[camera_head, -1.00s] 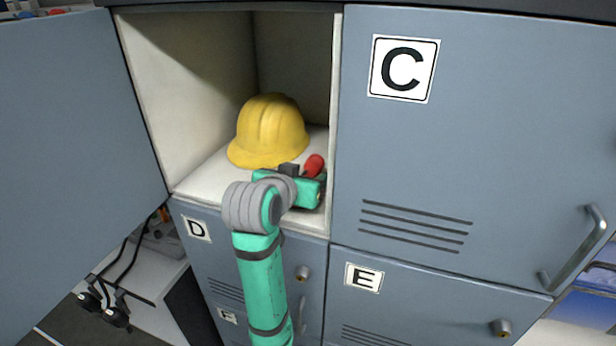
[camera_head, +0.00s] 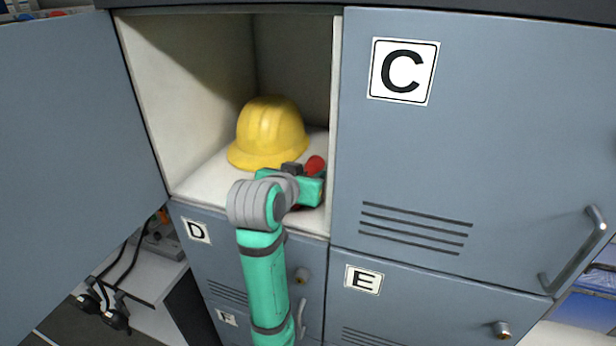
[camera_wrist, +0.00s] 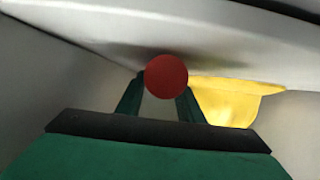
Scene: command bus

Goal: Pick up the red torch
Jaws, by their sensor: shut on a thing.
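The red torch (camera_head: 315,165) is inside the open locker, at the right of the yellow helmet and close to the locker's right wall. In the wrist view its round red end (camera_wrist: 166,76) sits between the two fingers. My gripper (camera_wrist: 160,100) is shut on the torch. In the head view my green and grey arm reaches into the locker from below, and the gripper body hides most of the torch. I cannot tell whether the torch touches the shelf.
A yellow helmet (camera_head: 268,133) stands on the white shelf (camera_head: 200,182), just left of my gripper; it also shows in the wrist view (camera_wrist: 228,102). The open locker door (camera_head: 70,120) is at left. Closed door C (camera_head: 400,160) is at right.

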